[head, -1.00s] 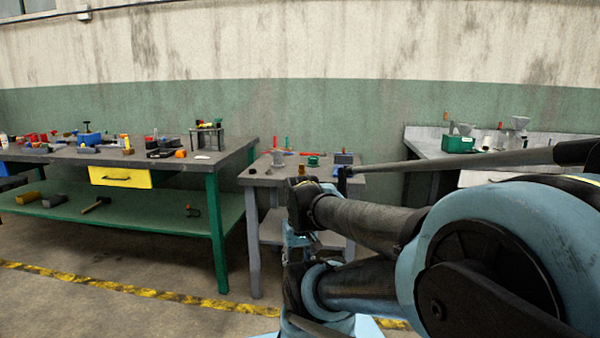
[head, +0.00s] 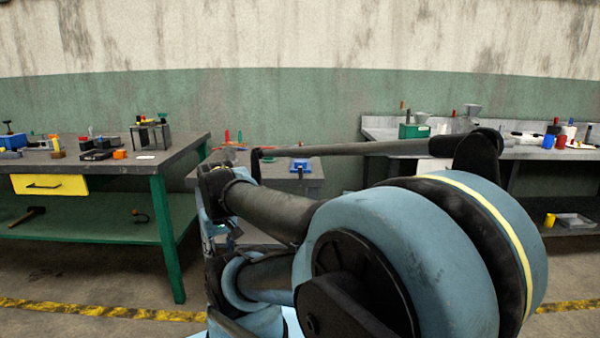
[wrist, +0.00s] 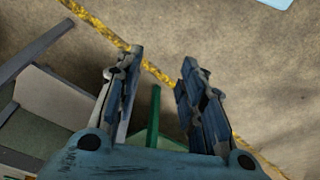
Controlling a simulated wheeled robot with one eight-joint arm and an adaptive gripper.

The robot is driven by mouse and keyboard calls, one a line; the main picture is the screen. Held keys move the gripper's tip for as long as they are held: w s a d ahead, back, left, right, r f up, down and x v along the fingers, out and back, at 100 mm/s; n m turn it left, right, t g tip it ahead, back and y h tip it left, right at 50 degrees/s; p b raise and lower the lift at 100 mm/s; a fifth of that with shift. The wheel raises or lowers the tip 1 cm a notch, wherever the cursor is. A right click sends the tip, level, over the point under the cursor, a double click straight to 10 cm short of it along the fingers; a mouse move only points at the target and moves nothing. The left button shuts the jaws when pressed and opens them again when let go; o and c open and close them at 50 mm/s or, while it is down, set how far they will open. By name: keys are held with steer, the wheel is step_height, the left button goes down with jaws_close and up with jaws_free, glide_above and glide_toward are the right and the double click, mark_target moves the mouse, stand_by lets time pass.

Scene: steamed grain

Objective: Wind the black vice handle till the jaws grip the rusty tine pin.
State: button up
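A small blue object with a black top (head: 12,138) stands on the green-legged bench at the far left of the head view; it may be the vice, but its handle and jaws are too small to tell. Another small blue object (head: 300,165) sits on the low middle table, partly behind my arm. I cannot make out the rusty tine pin. In the wrist view my gripper (wrist: 162,58) has its two fingers apart with nothing between them, above the floor. In the head view my arm is folded in front, and its fingers cannot be made out.
The green-legged bench (head: 178,240) has a yellow drawer (head: 50,185) and several small tools. A grey bench at the right holds a green box (head: 413,131) and several containers. A yellow floor line (head: 90,308) crosses in front. Floor shows clear before the green-legged bench.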

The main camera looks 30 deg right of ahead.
steer(key=w+d+r+m+h, duration=0.1)
steer(key=w+d+r+m, duration=0.2)
steer(key=w+d+r, duration=1.15)
steer(key=w+d+r+m+t, duration=0.1)
steer(key=w+d+r, duration=0.25)
steer(key=d, duration=0.25)
steer(key=w+d+r+m, duration=0.1)
steer(key=w+d+r, duration=0.2)
steer(key=w+d, duration=0.25)
steer(key=w+d+r+m+h, duration=0.1)
steer(key=w+d+r+h, duration=0.1)
steer(key=d, duration=1.3)
steer(key=x, duration=1.7)
steer(key=shift+w+a, duration=0.25)
steer(key=shift+c, duration=0.6)
jaws_close()
